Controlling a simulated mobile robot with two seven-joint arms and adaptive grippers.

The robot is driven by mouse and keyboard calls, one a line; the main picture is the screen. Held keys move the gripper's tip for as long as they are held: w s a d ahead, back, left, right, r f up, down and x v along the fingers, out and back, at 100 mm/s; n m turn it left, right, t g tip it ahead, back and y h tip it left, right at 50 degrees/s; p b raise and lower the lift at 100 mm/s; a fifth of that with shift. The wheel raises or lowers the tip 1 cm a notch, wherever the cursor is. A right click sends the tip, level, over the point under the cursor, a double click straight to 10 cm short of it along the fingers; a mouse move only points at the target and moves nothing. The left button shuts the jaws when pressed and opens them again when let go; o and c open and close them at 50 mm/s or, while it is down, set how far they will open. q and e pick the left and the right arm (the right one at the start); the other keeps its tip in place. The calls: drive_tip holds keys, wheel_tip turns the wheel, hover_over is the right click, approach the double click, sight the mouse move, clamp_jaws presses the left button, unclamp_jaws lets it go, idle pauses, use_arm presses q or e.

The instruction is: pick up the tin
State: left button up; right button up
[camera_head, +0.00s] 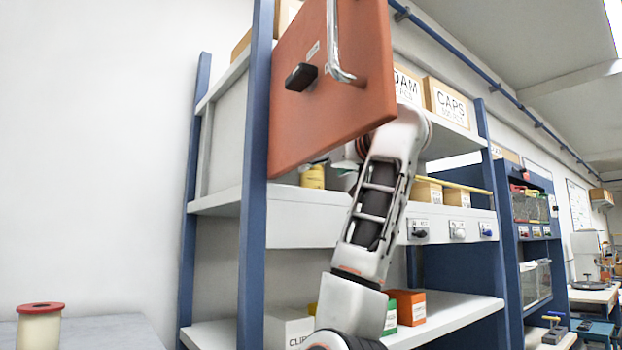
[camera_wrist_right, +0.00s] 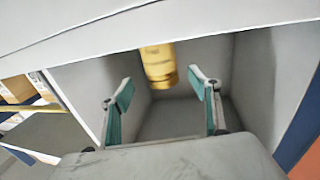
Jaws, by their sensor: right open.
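Nothing is between the fingers. In the head view my right arm reaches up to the compartment and its gripper is mostly hidden. My left gripper is not in view.
An orange door (camera_head: 345,85) with a metal handle and black latch stands open above the compartment, close to my arm. A blue post (camera_head: 257,150) rises left of it. Boxes (camera_head: 446,103) sit on the upper shelf. Green and orange boxes (camera_head: 408,306) stand on the lower shelf (camera_head: 460,312).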

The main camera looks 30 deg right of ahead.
sight(317, 171)
drive_tip(key=w, duration=0.2)
drive_tip(key=w+p, duration=0.1)
drive_tip(key=w, duration=0.1)
drive_tip(key=shift+w+d+f+p, duration=0.2)
drive_tip(key=shift+w+p, duration=0.05)
drive_tip(key=shift+p, duration=0.05)
drive_tip(key=shift+w, duration=0.15)
drive_tip(key=c, duration=1.3)
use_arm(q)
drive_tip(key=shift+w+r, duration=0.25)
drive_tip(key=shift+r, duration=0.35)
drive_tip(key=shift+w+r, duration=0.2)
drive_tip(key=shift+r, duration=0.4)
use_arm(e)
drive_tip(key=shift+r, duration=0.1)
